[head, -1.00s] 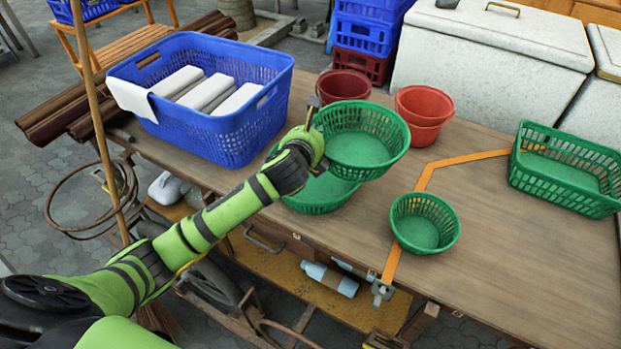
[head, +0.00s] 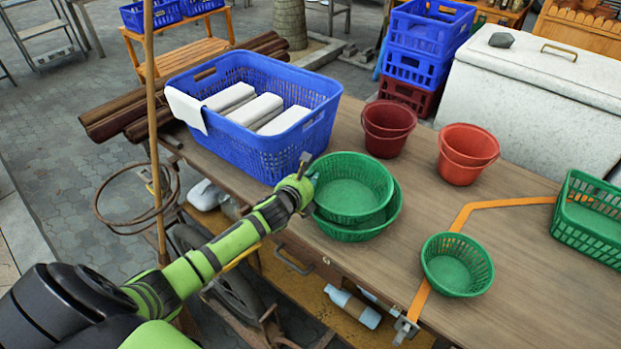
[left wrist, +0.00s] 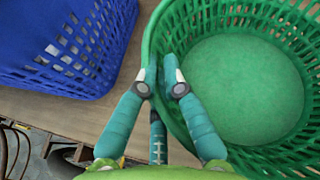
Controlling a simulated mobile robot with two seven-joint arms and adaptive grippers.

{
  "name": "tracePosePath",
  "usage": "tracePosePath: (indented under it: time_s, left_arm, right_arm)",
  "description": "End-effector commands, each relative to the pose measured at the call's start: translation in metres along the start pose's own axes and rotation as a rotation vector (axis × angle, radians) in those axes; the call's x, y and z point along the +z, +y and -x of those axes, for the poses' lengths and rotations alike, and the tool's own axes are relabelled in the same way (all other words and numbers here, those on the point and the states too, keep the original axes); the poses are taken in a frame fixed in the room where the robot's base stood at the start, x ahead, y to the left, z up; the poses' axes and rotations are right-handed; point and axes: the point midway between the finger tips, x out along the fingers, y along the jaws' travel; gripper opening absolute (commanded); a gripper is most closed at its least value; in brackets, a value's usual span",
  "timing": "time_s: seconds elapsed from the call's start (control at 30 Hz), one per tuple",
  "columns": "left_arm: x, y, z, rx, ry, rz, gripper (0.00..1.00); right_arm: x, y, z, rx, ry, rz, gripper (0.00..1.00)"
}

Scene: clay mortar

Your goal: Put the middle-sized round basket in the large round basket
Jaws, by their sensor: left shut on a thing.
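The middle-sized green round basket (head: 350,186) is over the large green round basket (head: 385,222), nested in it or just above it; I cannot tell if it rests on the bottom. Only the right side and lower rim of the large basket show. My left gripper (head: 309,181) is shut on the left rim of the middle-sized basket. In the left wrist view the gripper fingers (left wrist: 160,84) straddle the wall of the middle-sized basket (left wrist: 245,90). My right gripper is not in view.
A blue crate (head: 245,150) with white blocks stands close to the left. A small green round basket (head: 457,265) and a rectangular green basket (head: 590,225) are to the right. Dark red (head: 387,130) and orange-red (head: 466,155) buckets stand behind. The wooden table (head: 520,225) has bare room between.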

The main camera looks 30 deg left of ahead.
Motion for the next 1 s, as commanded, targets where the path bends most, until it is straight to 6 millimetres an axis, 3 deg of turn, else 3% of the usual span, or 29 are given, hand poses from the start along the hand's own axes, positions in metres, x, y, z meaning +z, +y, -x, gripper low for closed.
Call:
tracePosePath:
  time_s: [0.8,0.87,1.0]
  left_arm:
    - [-0.014,0.004,-0.006,-0.001,-0.002,0.000,0.00]
    - [-0.014,0.004,-0.006,-0.001,-0.001,-0.001,0.29]
    - [-0.014,0.004,-0.006,-0.001,-0.001,-0.001,0.33]
  right_arm:
    - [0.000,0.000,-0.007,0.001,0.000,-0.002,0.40]
    - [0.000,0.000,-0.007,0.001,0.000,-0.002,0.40]
    - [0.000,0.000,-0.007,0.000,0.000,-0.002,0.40]
